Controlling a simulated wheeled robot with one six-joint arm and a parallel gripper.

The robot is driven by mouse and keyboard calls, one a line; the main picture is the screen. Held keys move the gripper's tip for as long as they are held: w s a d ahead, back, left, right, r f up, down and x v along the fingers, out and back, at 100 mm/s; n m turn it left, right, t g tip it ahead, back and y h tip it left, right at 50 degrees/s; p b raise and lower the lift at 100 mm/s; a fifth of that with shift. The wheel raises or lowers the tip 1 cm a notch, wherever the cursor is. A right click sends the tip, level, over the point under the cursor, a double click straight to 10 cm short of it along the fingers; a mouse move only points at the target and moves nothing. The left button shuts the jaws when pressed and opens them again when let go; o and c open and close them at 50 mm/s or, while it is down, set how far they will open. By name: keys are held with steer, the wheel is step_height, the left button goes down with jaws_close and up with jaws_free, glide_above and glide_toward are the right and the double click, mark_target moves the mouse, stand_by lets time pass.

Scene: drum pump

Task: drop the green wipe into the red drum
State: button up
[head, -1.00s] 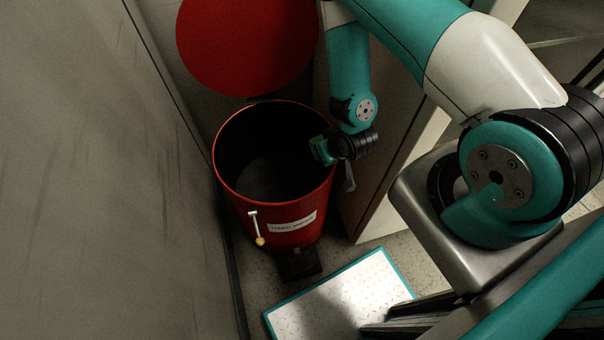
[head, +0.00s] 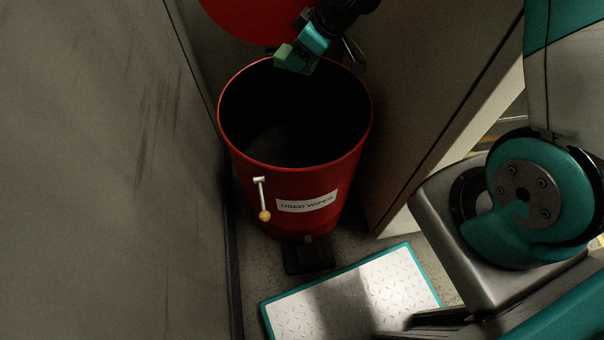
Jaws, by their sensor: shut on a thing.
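The red drum (head: 255,160) stands open against the left wall, with a "USED WIPES" label (head: 307,203) on its front. Its red lid (head: 235,18) is raised behind it and partly cut off by the top of the view. My gripper (head: 296,57) is over the far part of the drum's mouth, near the back rim. It is shut on the green wipe (head: 290,61), which hangs as a small dark green piece at the fingertips. The drum's inside is dark and its floor shows only faintly.
A metal tread plate with a teal edge (head: 350,300) lies in front. A cabinet panel (head: 440,110) stands close on the right.

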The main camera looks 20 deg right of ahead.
step_height(320, 180, down, 5)
steer(key=b, duration=0.3)
steer(key=o, duration=1)
steer(key=p+v, duration=0.2)
steer(key=v, duration=1)
